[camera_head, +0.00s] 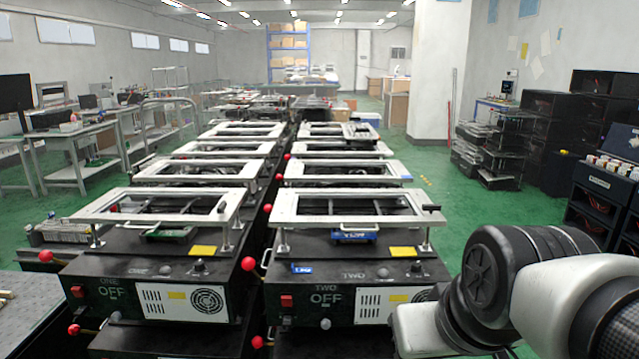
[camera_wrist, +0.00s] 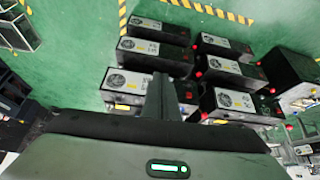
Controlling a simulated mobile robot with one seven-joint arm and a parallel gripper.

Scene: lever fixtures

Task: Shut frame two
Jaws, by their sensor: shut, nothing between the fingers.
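Frame two, a pale metal rectangular frame (camera_head: 285,206) with a front handle, sits raised on posts above the black box (camera_head: 393,272) labelled TWO, with a gap beneath it. The box carries a red switch (camera_head: 287,301), the word OFF and a white fan panel (camera_head: 368,306). A red ball knob (camera_head: 249,263) is at its left side. A blue piece (camera_head: 354,235) is under the frame's front edge. My gripper (camera_wrist: 161,82) shows in the wrist view as dark fingers closed together with nothing between them, apart from the fixtures. It is not visible in the head view.
Box ONE (camera_head: 131,267), with its own raised frame (camera_head: 96,208), stands close on the left. More framed fixtures run back in two rows. My arm fills the lower right of the head view. Green floor (camera_head: 468,236) is open to the right.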

